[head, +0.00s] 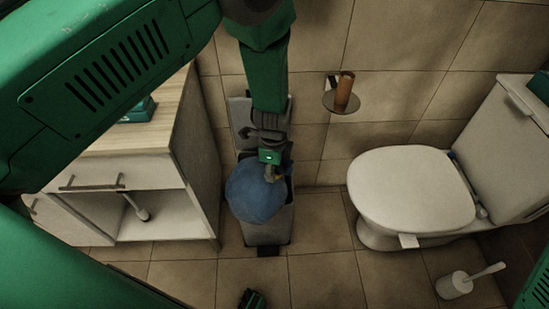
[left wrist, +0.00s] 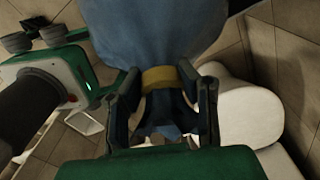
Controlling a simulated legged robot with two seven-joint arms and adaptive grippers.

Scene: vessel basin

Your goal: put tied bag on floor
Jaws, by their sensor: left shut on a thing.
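The tied bag (head: 255,197) is blue and rounded, and hangs at the mouth of the grey pedal bin (head: 270,233), covering much of the opening. I cannot tell whether its lower part is still inside. My left gripper (head: 271,174) reaches down from above and is shut on the bag's gathered neck. In the left wrist view, the fingers (left wrist: 165,100) close around the neck beside a yellow tie (left wrist: 159,79), with the blue bag (left wrist: 150,28) beyond. A dark and green part at the head view's bottom edge may be my right gripper; its fingers are not clear.
The tiled floor (head: 322,268) is clear between the bin and the toilet (head: 411,188). A wooden-topped cabinet (head: 199,165) stands left of the bin. A paper roll holder (head: 343,96) is on the wall.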

